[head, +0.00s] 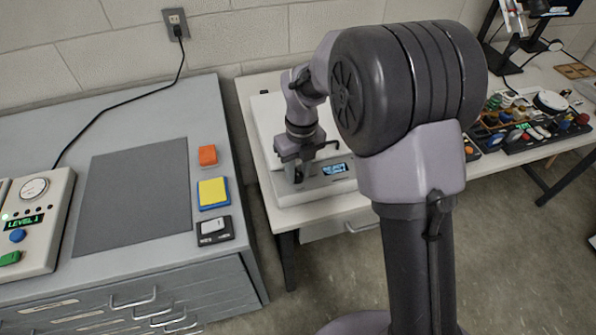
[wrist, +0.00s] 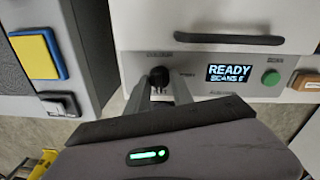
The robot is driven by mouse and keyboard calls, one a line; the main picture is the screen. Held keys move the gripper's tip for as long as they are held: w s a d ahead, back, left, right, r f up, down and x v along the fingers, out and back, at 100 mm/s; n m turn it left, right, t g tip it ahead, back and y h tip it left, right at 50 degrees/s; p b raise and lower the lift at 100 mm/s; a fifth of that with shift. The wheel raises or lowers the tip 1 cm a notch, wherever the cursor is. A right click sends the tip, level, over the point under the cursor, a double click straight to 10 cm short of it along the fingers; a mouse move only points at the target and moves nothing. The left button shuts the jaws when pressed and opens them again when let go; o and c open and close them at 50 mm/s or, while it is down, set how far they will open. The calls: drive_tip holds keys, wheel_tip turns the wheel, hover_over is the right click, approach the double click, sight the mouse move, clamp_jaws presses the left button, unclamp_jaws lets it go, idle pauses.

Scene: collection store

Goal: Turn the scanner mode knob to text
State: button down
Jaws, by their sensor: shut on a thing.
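The white scanner (head: 325,185) stands on the table beyond the grey cabinet. Its front panel (wrist: 215,94) fills the upper part of the wrist view. The small dark mode knob (wrist: 159,76) is at the panel's left, with a label like "COLOUR" above it and another label to its right, partly hidden. My gripper (wrist: 160,86) comes from the front, a finger on each side of the knob, and is shut on it. In the head view my gripper (head: 297,176) hides the knob. I cannot tell which mode the knob points at.
Right of the knob are a lit screen (wrist: 229,74) reading "READY", a green button (wrist: 271,77) and a dark lid handle (wrist: 229,39). A grey cabinet (head: 230,180) stands left, with a yellow-and-blue block (head: 212,192) on top. A gap separates it from the scanner table.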

sight(301, 174)
drive_tip(key=shift+m, duration=0.3)
drive_tip(key=c, duration=1.1)
unclamp_jaws()
wheel_tip(301, 174, up, 17)
drive_tip(key=p, duration=0.7)
drive_tip(key=shift+w+d+r+p, duration=0.2)
drive_tip(key=shift+d+p, duration=0.1)
drive_tip(key=shift+d, duration=0.1)
